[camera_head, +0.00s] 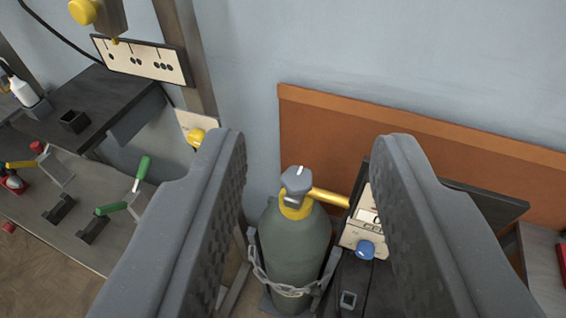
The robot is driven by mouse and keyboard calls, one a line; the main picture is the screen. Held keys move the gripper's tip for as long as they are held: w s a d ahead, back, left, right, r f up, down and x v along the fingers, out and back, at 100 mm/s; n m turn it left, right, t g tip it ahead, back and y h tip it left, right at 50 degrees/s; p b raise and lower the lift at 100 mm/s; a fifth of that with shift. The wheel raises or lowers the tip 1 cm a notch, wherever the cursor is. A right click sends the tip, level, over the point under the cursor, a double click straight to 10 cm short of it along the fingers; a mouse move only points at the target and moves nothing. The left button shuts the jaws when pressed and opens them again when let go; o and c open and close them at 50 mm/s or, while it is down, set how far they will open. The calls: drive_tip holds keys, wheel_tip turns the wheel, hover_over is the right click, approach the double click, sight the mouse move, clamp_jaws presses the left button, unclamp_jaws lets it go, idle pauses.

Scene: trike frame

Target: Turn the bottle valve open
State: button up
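The bottle (294,248) is a grey-green gas cylinder standing upright near the wall, with a chain around its lower body. Its valve (296,180) is a grey knob with a white mark on top, set on a yellow neck. A yellow outlet runs right from the neck. My gripper (310,145) is open and empty. Its two grey fingers rise on either side of the bottle in the picture, and the valve shows in the gap between them, apart from both. The right finger hides part of the panel beside the bottle.
A cream panel with a blue knob (365,250) stands right of the bottle. An orange-brown board (320,130) lines the wall behind. At left, a bench holds green-handled tools (142,172) and a dark shelf (90,105). A marked plate (143,61) hangs above.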

drive_tip(key=o, duration=0.8)
drive_tip(key=shift+w+r, duration=0.1)
drive_tip(key=shift+w, duration=0.2)
drive_tip(key=m+g+p, duration=0.4)
drive_tip(key=g+p, duration=1.1)
drive_tip(key=p, duration=1.8)
hover_over(298, 178)
wheel_tip(298, 178, down, 18)
wheel_tip(298, 178, down, 13)
drive_tip(key=shift+f+p, duration=0.1)
drive_tip(key=shift+p, duration=0.45)
